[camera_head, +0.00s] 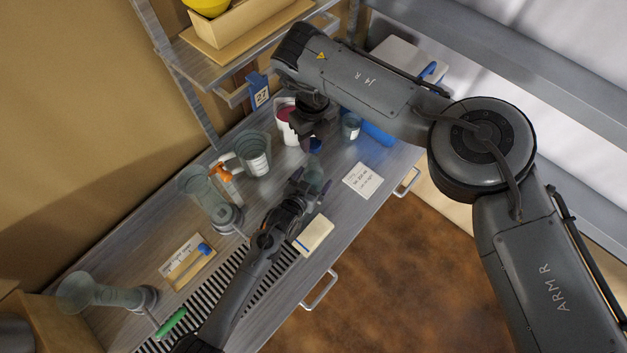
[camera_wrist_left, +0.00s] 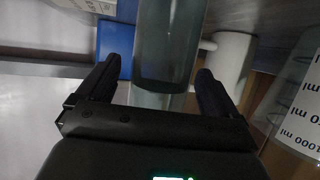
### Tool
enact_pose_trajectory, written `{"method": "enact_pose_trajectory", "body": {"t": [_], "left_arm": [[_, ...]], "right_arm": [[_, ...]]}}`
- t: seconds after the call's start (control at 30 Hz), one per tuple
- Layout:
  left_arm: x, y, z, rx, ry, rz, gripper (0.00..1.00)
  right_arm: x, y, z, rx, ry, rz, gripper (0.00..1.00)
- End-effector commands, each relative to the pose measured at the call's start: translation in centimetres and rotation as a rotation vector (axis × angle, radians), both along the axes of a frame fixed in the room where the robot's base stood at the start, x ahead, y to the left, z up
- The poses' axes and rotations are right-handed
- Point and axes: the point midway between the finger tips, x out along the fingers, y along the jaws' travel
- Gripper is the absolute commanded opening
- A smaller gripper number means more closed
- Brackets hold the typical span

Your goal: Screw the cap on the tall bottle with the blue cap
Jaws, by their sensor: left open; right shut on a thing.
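The tall bottle (camera_head: 314,176) is clear glass and stands on the bench, partly hidden by my left gripper. In the left wrist view the bottle (camera_wrist_left: 168,45) is between the two fingers. My left gripper (camera_head: 311,184) is open around it; its fingers (camera_wrist_left: 157,78) show a gap to the glass. My right gripper (camera_head: 316,135) points down just behind the bottle in the head view, shut on the blue cap (camera_head: 316,146). Most of the cap is hidden by the gripper. I cannot tell whether the cap touches the bottle's mouth.
A paper note (camera_head: 363,181) and a pale block (camera_head: 315,235) lie near the front edge.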

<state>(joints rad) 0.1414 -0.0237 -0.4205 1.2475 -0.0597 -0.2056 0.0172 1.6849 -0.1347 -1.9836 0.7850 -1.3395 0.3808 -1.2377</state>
Motion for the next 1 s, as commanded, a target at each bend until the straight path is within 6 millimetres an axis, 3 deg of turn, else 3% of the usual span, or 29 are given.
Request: {"method": "enact_pose_trajectory", "body": {"t": [0.37,0.9,1.0], "left_arm": [[0.2,-0.11,-0.14,0.0,0.001,0.0,0.94],[0.18,-0.1,-0.13,0.0,0.001,0.0,0.13],[0.18,-0.1,-0.13,0.0,0.001,0.0,0.13]], "right_arm": [[-0.01,0.01,0.0,0.0,0.0,0.0,0.12],[0.0,0.0,0.0,0.0,0.0,0.0,0.12],[-0.01,0.0,-0.12,0.0,0.0,0.0,0.12]]}}
